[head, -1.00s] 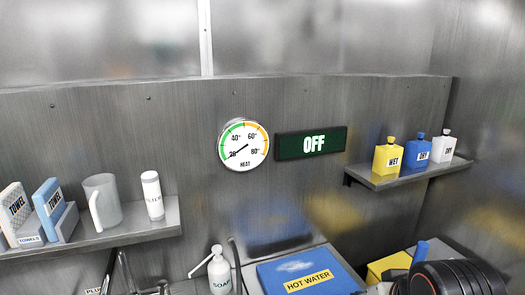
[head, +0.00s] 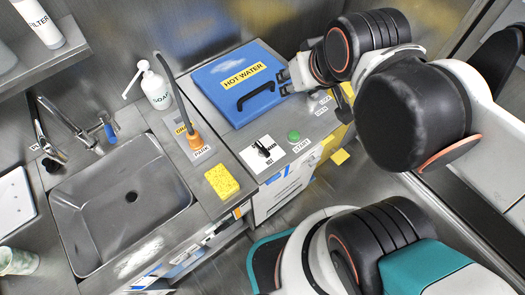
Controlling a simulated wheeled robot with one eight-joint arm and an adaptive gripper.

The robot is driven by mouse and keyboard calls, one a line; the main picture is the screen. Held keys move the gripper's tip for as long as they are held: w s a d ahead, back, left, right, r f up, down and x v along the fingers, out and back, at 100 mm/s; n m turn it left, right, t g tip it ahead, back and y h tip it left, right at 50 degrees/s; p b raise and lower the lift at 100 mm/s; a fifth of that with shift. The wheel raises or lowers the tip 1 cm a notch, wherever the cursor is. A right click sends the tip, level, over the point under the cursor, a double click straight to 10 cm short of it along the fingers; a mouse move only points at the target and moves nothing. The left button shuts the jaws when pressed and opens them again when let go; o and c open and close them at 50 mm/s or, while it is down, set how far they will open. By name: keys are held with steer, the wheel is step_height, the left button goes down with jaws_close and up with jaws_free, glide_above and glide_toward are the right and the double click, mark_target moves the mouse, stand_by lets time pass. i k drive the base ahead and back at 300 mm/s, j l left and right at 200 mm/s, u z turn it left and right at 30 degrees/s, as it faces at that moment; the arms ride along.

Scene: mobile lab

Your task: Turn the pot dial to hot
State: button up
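The pot dial is a black pointer knob (head: 261,149) on a white plate (head: 272,160) in front of the blue lid. The plate reads HOT at its near edge and what looks like WARM beside the knob; the knob's exact setting is too small to read. My gripper (head: 283,82) is beside the right edge of the blue HOT WATER lid (head: 222,72), behind and above the dial, apart from it. Its two fingertips appear spread with nothing between them. Part of the gripper is hidden by my arm.
A green START button (head: 294,136) is just right of the dial. The sink (head: 122,205) is empty. The lid has a raised black handle (head: 256,95).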

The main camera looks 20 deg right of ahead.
mark_target(262, 153)
steer(key=k+j, duration=0.15)
steer(key=k, duration=0.4)
steer(key=k+j, duration=0.1)
steer(key=k, duration=0.5)
steer(key=u, duration=0.05)
